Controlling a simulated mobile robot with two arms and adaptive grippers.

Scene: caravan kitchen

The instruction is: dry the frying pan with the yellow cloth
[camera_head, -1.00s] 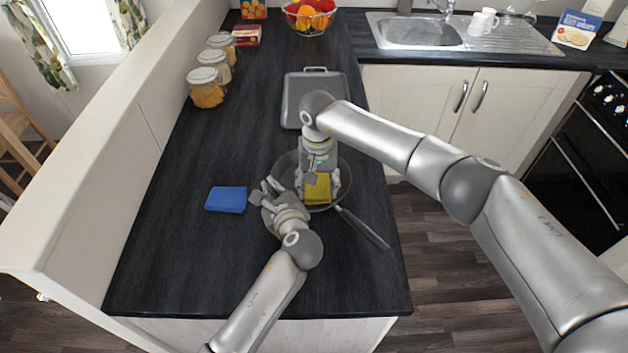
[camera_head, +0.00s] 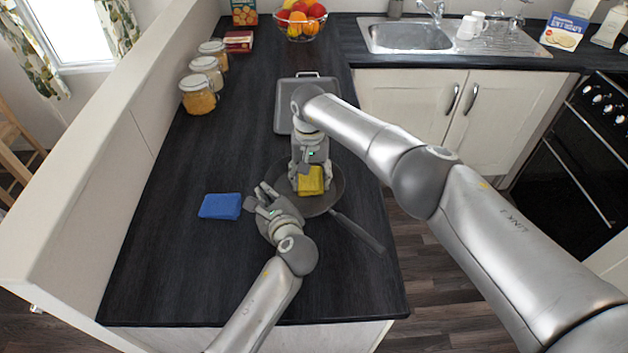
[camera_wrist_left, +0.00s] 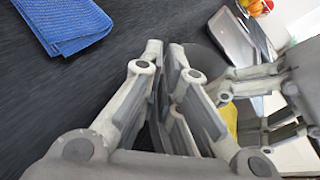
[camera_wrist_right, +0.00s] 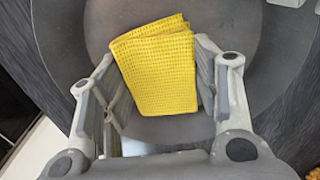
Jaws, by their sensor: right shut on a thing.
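The dark frying pan (camera_head: 335,180) lies on the counter, its handle (camera_head: 357,232) pointing to the front right. My right gripper (camera_head: 309,182) points down over the pan and is shut on the folded yellow cloth (camera_head: 311,180). The cloth, also in the right wrist view (camera_wrist_right: 158,68), is over the pan floor; its contact there is hard to judge. My left gripper (camera_head: 260,195) is at the pan's left rim. In the left wrist view its fingertips (camera_wrist_left: 165,50) are close together with a narrow gap; whether they grip the rim is unclear.
A folded blue cloth (camera_head: 220,206) lies left of my left gripper. A grey rectangular tray (camera_head: 284,108) is behind the pan. Glass jars (camera_head: 198,94) line the left wall; a fruit bowl (camera_head: 300,22) is at the back. The front left of the counter is clear.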

